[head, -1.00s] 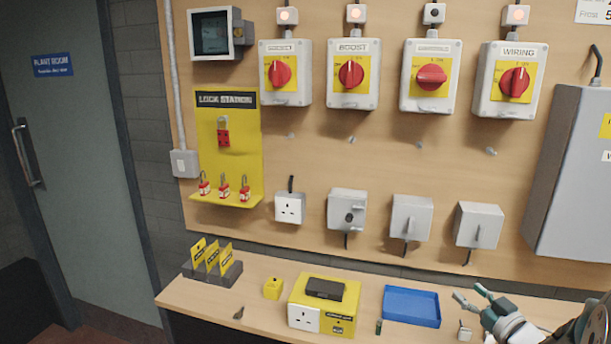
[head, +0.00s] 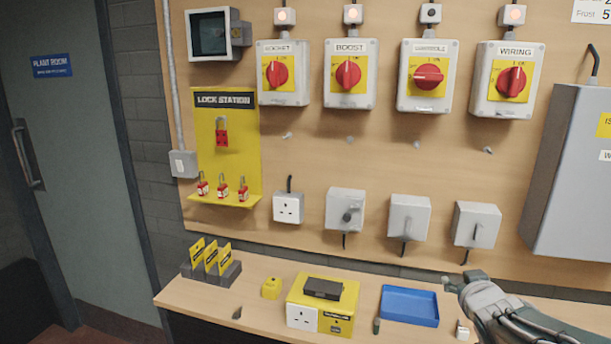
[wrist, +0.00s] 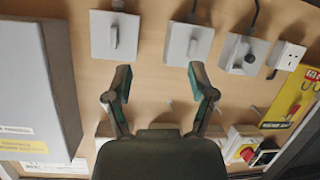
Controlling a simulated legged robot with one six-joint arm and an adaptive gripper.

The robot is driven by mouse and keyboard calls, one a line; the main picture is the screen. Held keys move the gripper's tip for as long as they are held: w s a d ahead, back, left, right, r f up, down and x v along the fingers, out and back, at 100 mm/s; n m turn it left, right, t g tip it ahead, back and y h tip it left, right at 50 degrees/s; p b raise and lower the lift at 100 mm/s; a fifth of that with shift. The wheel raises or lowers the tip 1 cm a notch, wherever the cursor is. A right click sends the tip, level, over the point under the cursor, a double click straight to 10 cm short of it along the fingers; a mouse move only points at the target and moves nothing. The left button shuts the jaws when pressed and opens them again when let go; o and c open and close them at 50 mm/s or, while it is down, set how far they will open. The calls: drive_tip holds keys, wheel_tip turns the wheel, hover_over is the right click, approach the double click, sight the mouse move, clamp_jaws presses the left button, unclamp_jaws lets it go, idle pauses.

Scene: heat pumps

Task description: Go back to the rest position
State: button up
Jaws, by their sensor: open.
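My gripper (head: 462,284) is at the lower right of the head view, above the right part of the bench and right of the blue tray (head: 409,306). In the wrist view my gripper (wrist: 157,80) has its two fingers spread wide with nothing between them. Beyond the fingers is the wooden board, with a grey box with a lever (wrist: 114,37) and a second grey box (wrist: 188,45) on it. The gripper looks clear of the board.
The bench holds a yellow box unit (head: 322,307), a small yellow block (head: 271,288) and a rack of yellow tags (head: 211,264). Rotary switches, a lock station (head: 227,150) and a grey cabinet (head: 573,180) are on the board. A door (head: 75,150) stands at left.

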drive_tip(key=s+a+f+g+y, duration=0.1)
drive_tip(key=s+a+g, duration=0.3)
drive_tip(key=s+a, duration=0.3)
drive_tip(key=s+a+f+g+y, duration=0.2)
drive_tip(key=s+a, duration=0.6)
drive_tip(key=s, duration=0.8)
drive_tip(key=shift+f+g, duration=0.2)
drive_tip(key=shift+g, duration=0.8)
